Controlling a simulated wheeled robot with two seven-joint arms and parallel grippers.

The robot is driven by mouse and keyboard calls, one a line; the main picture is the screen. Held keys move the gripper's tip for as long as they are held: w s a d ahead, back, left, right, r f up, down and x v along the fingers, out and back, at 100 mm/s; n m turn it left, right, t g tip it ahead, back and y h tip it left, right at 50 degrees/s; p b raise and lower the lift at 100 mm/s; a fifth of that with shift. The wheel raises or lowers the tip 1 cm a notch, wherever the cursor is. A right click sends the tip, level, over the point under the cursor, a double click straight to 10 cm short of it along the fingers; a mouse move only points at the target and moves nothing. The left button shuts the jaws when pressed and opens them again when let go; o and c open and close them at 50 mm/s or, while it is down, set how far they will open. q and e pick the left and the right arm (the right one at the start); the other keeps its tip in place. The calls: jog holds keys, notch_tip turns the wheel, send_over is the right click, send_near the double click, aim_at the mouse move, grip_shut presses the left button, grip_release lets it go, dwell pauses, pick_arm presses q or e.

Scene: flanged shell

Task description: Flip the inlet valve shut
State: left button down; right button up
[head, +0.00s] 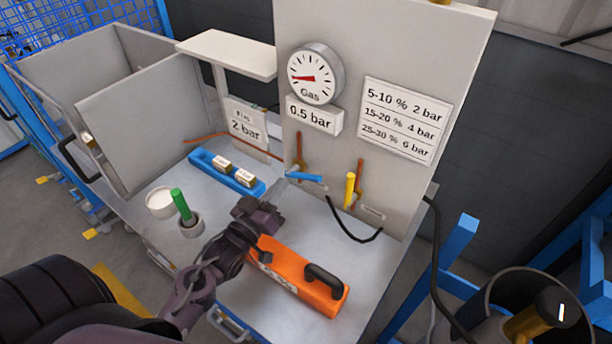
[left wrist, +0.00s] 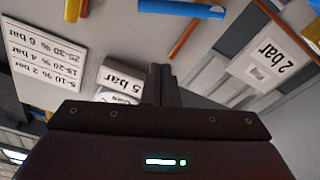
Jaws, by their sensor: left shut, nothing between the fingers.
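Two valve handles sit low on the grey upright panel (head: 385,60). A blue lever (head: 305,176) lies near horizontal on the left copper pipe. A yellow lever (head: 350,190) stands upright on the right pipe. I cannot read which is the inlet. My left gripper (head: 272,207) is shut and empty, in front of and below the blue lever, apparently apart from it. In the left wrist view, upside down, the shut fingers (left wrist: 160,85) show with the blue lever (left wrist: 180,9) and the yellow lever (left wrist: 72,9) at the top edge. My right gripper is not in view.
A gauge (head: 315,74) is above the levers. An orange case (head: 295,277) lies on the bench close beside my left gripper. A blue tray (head: 227,174), a white cup (head: 160,203) and a green-handled tool (head: 181,206) stand to the left. A black hose (head: 345,232) hangs at the panel.

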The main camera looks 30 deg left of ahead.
pick_arm(q)
jog(key=w+p, duration=0.1)
jog(key=w, duration=0.2)
jog(key=w+r+p, duration=0.1)
jog(key=w, duration=0.2)
jog(key=w+r+p, duration=0.1)
jog(key=w, duration=0.2)
jog(key=shift+w+d, duration=0.2)
jog(key=shift+d, duration=0.15)
jog(key=f, duration=0.1)
jog(key=s+d+f+p, duration=0.1)
jog(key=f, duration=0.2)
jog(key=shift+s+d, duration=0.2)
jog(key=shift+s, duration=0.1)
jog(key=shift+f, duration=0.1)
jog(key=f, duration=0.1)
jog(key=d+b, duration=0.1)
jog(key=f, duration=0.1)
jog(key=shift+s+d+f, duration=0.15)
jog(key=shift+d+f, duration=0.1)
jog(key=shift+f, duration=0.1)
